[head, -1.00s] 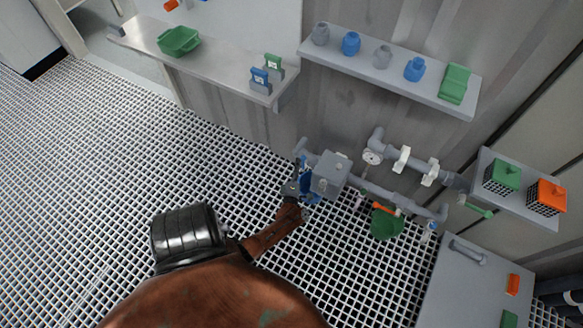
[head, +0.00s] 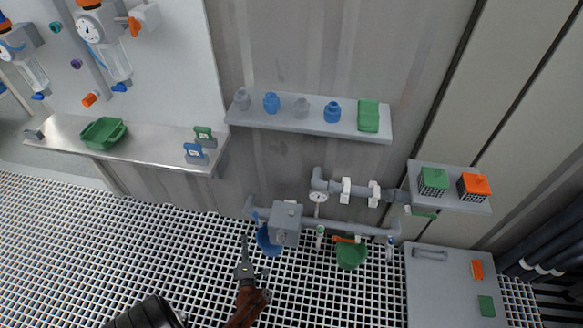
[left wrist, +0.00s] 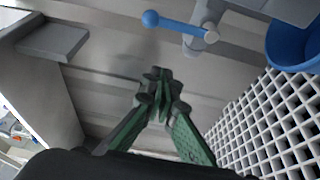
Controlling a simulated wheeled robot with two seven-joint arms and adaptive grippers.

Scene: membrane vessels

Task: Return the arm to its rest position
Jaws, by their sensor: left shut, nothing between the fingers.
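My left gripper (head: 245,262) is at the bottom middle of the head view, in front of the pipework and left of the grey valve box (head: 287,222). In the left wrist view its green fingers (left wrist: 160,84) meet at the tips, with nothing between them. A blue bucket (head: 268,240) hangs under the pipe beside the box, apart from the gripper. It also shows at the right edge of the left wrist view (left wrist: 295,42). A blue-handled valve (left wrist: 172,24) is above the fingertips there. My right gripper is in neither view.
A green bucket (head: 351,256) is under the pipe to the right. A wall shelf (head: 310,125) holds several jars and a green block. A steel counter (head: 150,147) is at left, and a small shelf (head: 452,195) holds green and orange boxes. The grated floor (head: 110,235) is open at left.

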